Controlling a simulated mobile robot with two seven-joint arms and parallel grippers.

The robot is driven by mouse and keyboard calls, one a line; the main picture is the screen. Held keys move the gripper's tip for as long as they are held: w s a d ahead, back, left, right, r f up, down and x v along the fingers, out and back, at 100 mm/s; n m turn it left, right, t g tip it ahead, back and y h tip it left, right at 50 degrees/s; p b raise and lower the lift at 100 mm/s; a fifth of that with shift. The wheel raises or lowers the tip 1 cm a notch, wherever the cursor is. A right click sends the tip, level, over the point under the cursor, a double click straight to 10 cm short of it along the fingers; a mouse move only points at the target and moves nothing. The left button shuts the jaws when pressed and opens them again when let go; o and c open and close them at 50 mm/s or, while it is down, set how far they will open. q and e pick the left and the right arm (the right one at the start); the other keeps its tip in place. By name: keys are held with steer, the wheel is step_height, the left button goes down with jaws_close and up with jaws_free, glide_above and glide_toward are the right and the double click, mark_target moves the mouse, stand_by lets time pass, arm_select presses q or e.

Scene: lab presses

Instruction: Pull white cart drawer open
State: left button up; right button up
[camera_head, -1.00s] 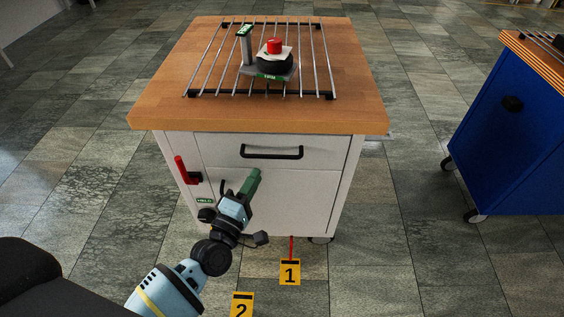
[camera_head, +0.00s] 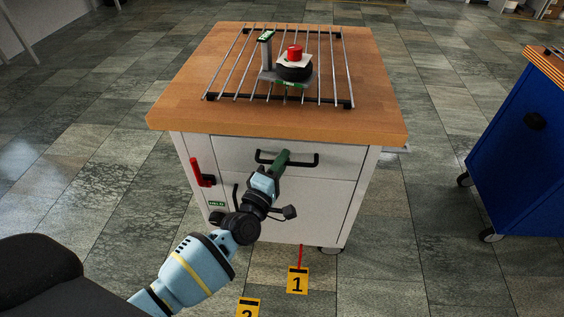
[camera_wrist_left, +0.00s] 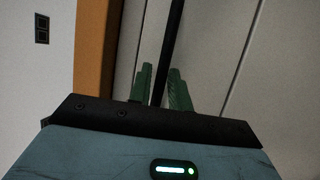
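The white cart (camera_head: 310,205) stands in the middle of the head view under a wooden top. Its upper drawer (camera_head: 228,153) is closed, with a black bar handle (camera_head: 309,164) across its front. My left gripper (camera_head: 282,159) is at the middle of that handle. In the left wrist view, its green fingers (camera_wrist_left: 161,85) stand on both sides of the black handle bar (camera_wrist_left: 170,50). The fingers are apart, and a gap shows between the left finger and the bar. My right gripper is in neither view.
A metal rack (camera_head: 335,70) on the top carries a device with a red knob (camera_head: 295,51). A red lever (camera_head: 199,173) sticks out at the cart's left front. A blue cart (camera_head: 530,165) stands at the right. A yellow marker "1" (camera_head: 297,281) lies in front.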

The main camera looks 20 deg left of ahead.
arm_select(q)
jaws_close()
